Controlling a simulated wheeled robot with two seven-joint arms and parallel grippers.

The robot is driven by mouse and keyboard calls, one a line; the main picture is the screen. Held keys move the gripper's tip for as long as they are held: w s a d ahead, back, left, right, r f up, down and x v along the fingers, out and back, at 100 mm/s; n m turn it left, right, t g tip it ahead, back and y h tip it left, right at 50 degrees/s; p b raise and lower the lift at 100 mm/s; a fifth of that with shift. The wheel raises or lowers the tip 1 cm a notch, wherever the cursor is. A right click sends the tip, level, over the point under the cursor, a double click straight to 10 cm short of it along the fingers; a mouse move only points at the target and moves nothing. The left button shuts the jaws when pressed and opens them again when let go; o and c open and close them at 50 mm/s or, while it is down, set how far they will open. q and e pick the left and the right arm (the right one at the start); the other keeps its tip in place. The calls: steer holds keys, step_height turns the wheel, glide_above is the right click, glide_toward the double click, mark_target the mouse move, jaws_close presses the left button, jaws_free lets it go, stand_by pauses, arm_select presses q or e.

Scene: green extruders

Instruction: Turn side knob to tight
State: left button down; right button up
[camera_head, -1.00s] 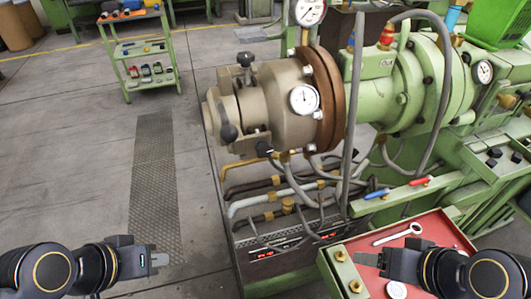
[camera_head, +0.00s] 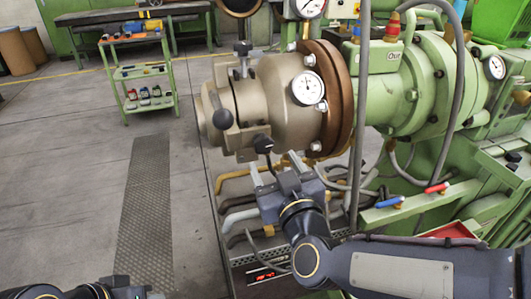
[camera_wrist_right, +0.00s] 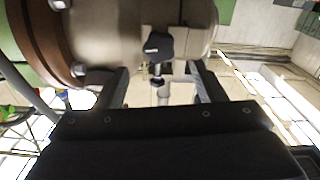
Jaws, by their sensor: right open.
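A black side knob (camera_head: 262,143) sits low on the beige extruder head (camera_head: 265,98). In the right wrist view the knob (camera_wrist_right: 157,46) shows ahead, with a light stem below it. My right gripper (camera_head: 274,165) is just below the knob, pointing up at it. Its fingers (camera_wrist_right: 158,68) are open, one on each side of the knob's line, with nothing held. I cannot tell whether they touch the knob. My left gripper (camera_head: 140,293) is mostly cut off at the bottom left edge.
Another black ball knob (camera_head: 223,118) and a top knob (camera_head: 243,48) stick out of the head nearby. A gauge (camera_head: 308,88) and brown flange (camera_head: 340,95) are to the right. Pipes (camera_head: 238,218) run below.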

mark_target(264, 145)
steer(key=x, duration=0.7)
steer(key=shift+f, duration=0.1)
steer(key=c, duration=1)
